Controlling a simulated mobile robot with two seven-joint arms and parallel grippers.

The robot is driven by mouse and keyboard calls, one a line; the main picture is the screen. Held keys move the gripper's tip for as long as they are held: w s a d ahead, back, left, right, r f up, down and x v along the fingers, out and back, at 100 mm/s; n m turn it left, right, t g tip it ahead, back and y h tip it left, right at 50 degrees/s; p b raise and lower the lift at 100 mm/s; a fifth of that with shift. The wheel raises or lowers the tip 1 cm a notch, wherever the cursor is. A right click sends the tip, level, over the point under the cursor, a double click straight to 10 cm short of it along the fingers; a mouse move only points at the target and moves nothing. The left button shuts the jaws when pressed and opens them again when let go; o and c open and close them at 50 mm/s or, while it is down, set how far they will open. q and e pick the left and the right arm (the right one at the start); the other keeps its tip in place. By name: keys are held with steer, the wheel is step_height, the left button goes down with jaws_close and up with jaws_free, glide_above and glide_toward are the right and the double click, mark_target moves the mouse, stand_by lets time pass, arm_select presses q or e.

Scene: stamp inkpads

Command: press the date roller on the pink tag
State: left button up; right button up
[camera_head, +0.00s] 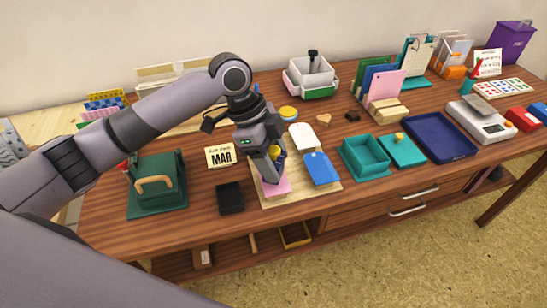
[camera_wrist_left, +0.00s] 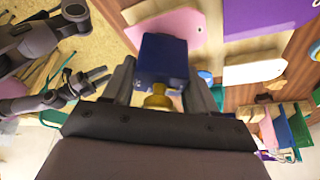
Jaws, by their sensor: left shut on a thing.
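My left gripper (camera_head: 273,170) is shut on the date roller, directly over the pink tag. In the left wrist view the date roller (camera_wrist_left: 162,60) is a dark blue block with a yellow knob between the fingers. In the head view the gripper mostly hides it. The pink tag (camera_head: 277,188) lies on a pale wooden board (camera_head: 300,197), beside a blue tag (camera_head: 320,169) and a white tag (camera_head: 301,136). The pink tag also shows beyond the roller (camera_wrist_left: 182,27). I cannot tell whether roller and tag touch. My right gripper (camera_wrist_left: 92,82) shows small at the left of the wrist view.
A black inkpad (camera_head: 230,198) and a MAR card (camera_head: 220,155) are left of the board. A green press with a wooden handle (camera_head: 157,190) stands farther left. A teal box (camera_head: 364,158) is to the right. Bare tabletop lies in front of the board.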

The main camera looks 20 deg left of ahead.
mark_target(275, 149)
arm_select(q)
steer(key=shift+f, duration=0.15)
stand_by(0.8)
steer(key=shift+f, duration=0.4)
stand_by(0.6)
step_height(275, 149, up, 3)
steer(key=p, duration=0.3)
steer(key=shift+f, duration=0.15)
steer(key=shift+r+p, duration=0.55)
steer(key=shift+p, duration=0.05)
steer(key=shift+r+p, duration=0.25)
steer(key=shift+p, duration=0.1)
step_height(275, 149, up, 3)
steer(key=p, duration=0.3)
steer(key=shift+f, duration=0.1)
